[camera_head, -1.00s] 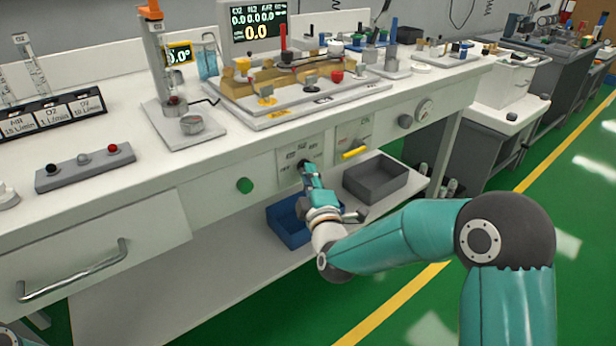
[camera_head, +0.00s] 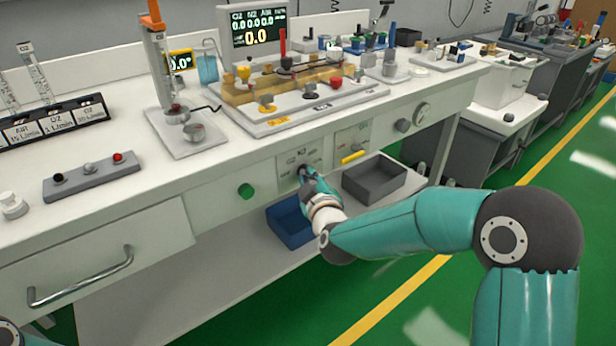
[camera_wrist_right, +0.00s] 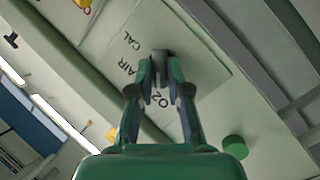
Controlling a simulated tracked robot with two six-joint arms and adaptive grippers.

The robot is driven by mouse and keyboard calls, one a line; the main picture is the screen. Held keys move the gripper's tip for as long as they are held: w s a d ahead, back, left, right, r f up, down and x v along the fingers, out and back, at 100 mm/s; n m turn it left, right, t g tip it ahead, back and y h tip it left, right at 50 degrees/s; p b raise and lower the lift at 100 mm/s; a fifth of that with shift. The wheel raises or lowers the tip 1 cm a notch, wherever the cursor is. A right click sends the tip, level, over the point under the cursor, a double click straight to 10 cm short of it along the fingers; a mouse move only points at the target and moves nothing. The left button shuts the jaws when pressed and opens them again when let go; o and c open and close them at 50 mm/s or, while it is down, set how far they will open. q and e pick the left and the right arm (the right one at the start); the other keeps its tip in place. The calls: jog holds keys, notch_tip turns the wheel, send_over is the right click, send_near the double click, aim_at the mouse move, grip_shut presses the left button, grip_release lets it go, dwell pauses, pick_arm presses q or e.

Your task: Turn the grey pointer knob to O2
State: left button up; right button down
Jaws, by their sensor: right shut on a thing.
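The grey pointer knob (camera_wrist_right: 161,64) sits on a pale label plate (camera_wrist_right: 200,75) on the front of the bench. In the wrist view the plate carries the words O2, AIR and CAL. My right gripper (camera_wrist_right: 160,72) is shut on the knob, with one finger on each side of it. In the head view my right gripper (camera_head: 303,176) reaches the plate (camera_head: 292,159) from the front, and its fingers mostly hide the knob. I cannot tell exactly which label the pointer faces. My left gripper is not in view.
A green button (camera_head: 246,191) is left of the plate and a yellow handle (camera_head: 353,157) is right of it. A blue bin (camera_head: 288,228) and a grey bin (camera_head: 374,181) stand on the shelf below. A drawer handle (camera_head: 80,278) sticks out at lower left.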

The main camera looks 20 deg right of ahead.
jog(key=shift+d+m, duration=0.1)
jog(key=shift+m, duration=0.4)
jog(key=c, duration=1.2)
grip_release()
jog(key=shift+w, duration=0.1)
jog(key=shift+o, duration=0.3)
jog(key=shift+f, duration=0.1)
jog(key=s+r, duration=0.2)
jog(key=s, duration=0.9)
jog(key=shift+s+a, duration=0.35)
